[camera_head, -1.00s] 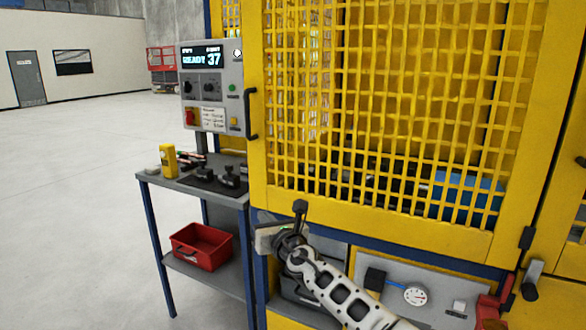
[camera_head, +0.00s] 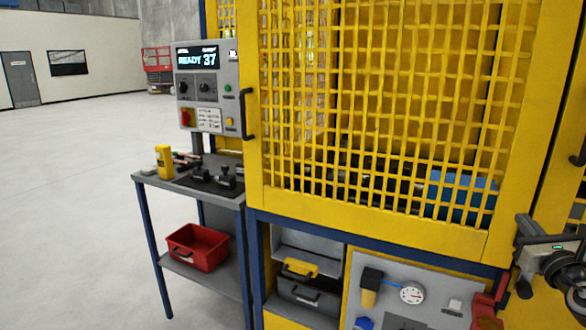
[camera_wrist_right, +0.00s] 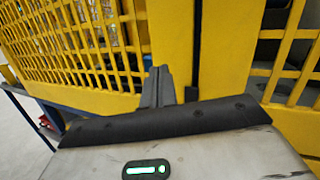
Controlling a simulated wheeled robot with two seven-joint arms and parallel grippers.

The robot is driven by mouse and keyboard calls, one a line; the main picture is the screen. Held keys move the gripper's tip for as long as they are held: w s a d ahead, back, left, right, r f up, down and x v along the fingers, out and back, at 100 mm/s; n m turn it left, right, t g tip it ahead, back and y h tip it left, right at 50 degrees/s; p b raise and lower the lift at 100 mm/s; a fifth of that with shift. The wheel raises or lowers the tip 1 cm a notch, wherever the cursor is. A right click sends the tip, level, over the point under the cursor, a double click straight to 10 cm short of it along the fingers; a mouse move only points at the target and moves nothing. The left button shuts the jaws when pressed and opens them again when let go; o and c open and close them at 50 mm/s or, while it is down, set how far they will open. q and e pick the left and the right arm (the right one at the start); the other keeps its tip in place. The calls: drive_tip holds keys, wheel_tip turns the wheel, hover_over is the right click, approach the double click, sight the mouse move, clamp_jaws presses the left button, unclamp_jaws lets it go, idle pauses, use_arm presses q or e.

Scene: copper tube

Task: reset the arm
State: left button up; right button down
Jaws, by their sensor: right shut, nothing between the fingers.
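My right gripper (camera_head: 525,224) is at the right edge of the head view, in front of the yellow machine's right side. Its grey body has a small green light, and part of my arm is cut off by the frame edge. In the right wrist view, its two grey fingers (camera_wrist_right: 159,86) are together with nothing between them. They point toward a yellow frame post (camera_wrist_right: 172,35) between mesh panels and appear apart from it. My left gripper is not in view.
A yellow mesh door (camera_head: 375,110) with a black handle stands closed in front. A side table (camera_head: 160,182) holds a yellow bottle (camera_head: 164,162) and black tools, with a red bin (camera_head: 198,247) below. A control panel (camera_head: 207,140) reads READY 37. Open floor lies left.

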drive_tip(key=s+d+r+m+h, duration=0.2)
drive_tip(key=d+r+m, duration=0.2)
drive_tip(key=m, duration=0.6)
wheel_tip(320, 180, down, 6)
drive_tip(key=d+m+g+h, duration=0.2)
drive_tip(key=m+g, duration=0.1)
drive_tip(key=m, duration=1.6)
drive_tip(key=s+a+f+m+g+y, duration=0.1)
drive_tip(key=s+a+f+y, duration=0.1)
drive_tip(key=s+a+f, duration=0.4)
drive_tip(key=s+a+f+g+y, duration=0.1)
drive_tip(key=a+f+g+y, duration=0.1)
drive_tip(key=a+f, duration=0.7)
drive_tip(key=s+a+f+m+g+y, duration=0.1)
drive_tip(key=s+a+f+y, duration=0.1)
drive_tip(key=s+a+f, duration=0.5)
drive_tip(key=s+a+f+m+g+y, duration=0.1)
drive_tip(key=s+a+f, duration=0.3)
drive_tip(key=s+a, duration=0.3)
drive_tip(key=s+a+f+m+g+y, duration=0.1)
drive_tip(key=s+a+f+y, duration=0.1)
drive_tip(key=s+a+f, duration=0.2)
drive_tip(key=s+a, duration=0.3)
drive_tip(key=a, duration=0.3)
drive_tip(key=shift+a+f+m+g, duration=0.15)
drive_tip(key=shift+f+m+g, duration=0.15)
drive_tip(key=shift+m+g, duration=0.1)
